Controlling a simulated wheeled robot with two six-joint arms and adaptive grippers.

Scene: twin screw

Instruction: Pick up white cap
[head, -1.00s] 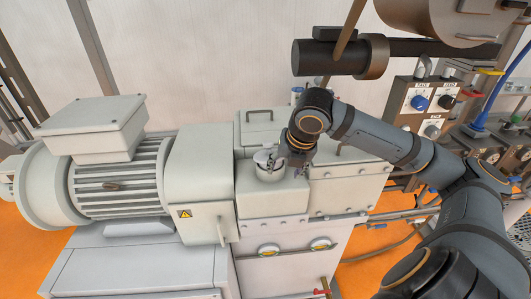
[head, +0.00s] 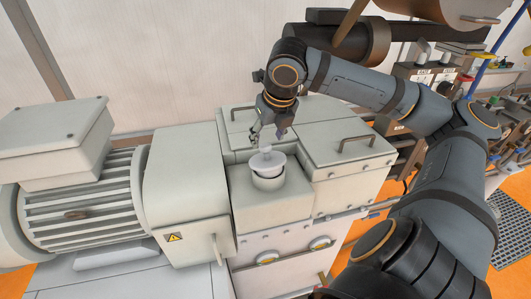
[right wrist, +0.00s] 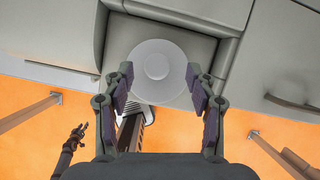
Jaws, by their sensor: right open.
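The white cap (head: 267,161), a round disc with a raised knob, sits at the round collar (head: 269,183) on top of the grey machine housing. I cannot tell whether it rests fully on the collar. My right gripper (head: 268,136) is just above the cap, pointing down, open and empty. In the right wrist view the cap (right wrist: 157,68) shows from above, slightly beyond the two spread fingertips (right wrist: 160,75) and centred between them. A small dark gripper, likely my left one (right wrist: 76,138), shows at the lower left of that view; its fingers are too small to judge.
A ribbed motor (head: 85,195) and its coupling box (head: 190,190) stand left of the collar. Covers with handles (head: 350,150) lie behind and to the right. A dark horizontal cylinder (head: 340,40) is above, behind my right arm. Orange floor shows at lower right.

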